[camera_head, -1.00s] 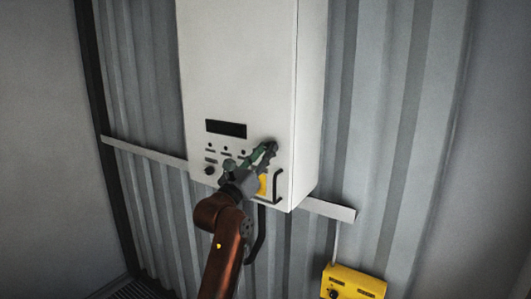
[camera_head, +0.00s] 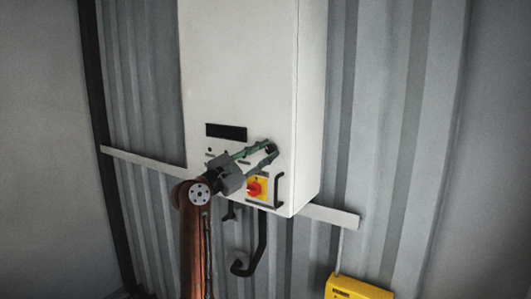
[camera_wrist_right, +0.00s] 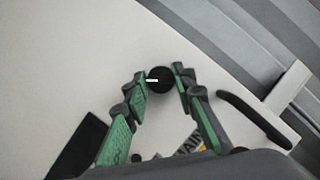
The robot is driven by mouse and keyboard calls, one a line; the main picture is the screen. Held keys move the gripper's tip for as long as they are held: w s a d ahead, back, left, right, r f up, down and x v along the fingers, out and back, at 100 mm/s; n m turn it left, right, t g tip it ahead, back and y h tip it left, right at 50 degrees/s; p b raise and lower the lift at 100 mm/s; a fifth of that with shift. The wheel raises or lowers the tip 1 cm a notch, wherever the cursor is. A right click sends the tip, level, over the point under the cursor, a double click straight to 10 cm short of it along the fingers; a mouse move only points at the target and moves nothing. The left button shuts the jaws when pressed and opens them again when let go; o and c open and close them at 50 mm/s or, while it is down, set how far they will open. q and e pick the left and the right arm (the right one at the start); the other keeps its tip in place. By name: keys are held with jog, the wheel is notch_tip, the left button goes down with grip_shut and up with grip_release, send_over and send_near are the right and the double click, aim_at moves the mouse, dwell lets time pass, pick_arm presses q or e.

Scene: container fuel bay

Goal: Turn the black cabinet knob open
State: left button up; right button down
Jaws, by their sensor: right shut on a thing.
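The white cabinet (camera_head: 240,60) hangs on the corrugated wall. The black knob (camera_wrist_right: 161,80) is round with a short white mark at its left side. It sits between my right gripper's fingertips (camera_wrist_right: 160,77) in the wrist view. In the head view my right gripper (camera_head: 268,148) reaches from the lower left to the cabinet's lower right, and its fingertips mostly hide the knob. Its green fingers are shut on the knob from two sides. My left gripper is not in view.
Below the knob are a red switch on a yellow plate (camera_head: 262,186) and a black bracket handle (camera_head: 280,190). A dark display (camera_head: 226,131) lies to the left. A yellow box (camera_head: 356,288) is at the bottom right. A bent black handle (camera_head: 262,245) hangs below the cabinet.

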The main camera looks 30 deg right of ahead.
jog(key=m, duration=0.1)
jog(key=m+p, duration=0.1)
jog(key=m, duration=0.1)
jog(key=m+g+p, duration=0.1)
jog(key=shift+r+y, duration=0.3)
jog(key=shift+y, duration=0.1)
jog(key=shift+m+g+y+p, duration=0.55)
jog(key=shift+m+p, duration=0.7)
jog(key=shift+m, duration=0.95)
jog(key=shift+r+y, duration=0.1)
jog(key=shift+y, duration=0.15)
jog(key=c, duration=2)
grip_release()
jog(key=shift+w, duration=0.1)
jog(key=o, duration=0.4)
jog(key=shift+a, duration=0.1)
jog(key=shift+f, duration=0.2)
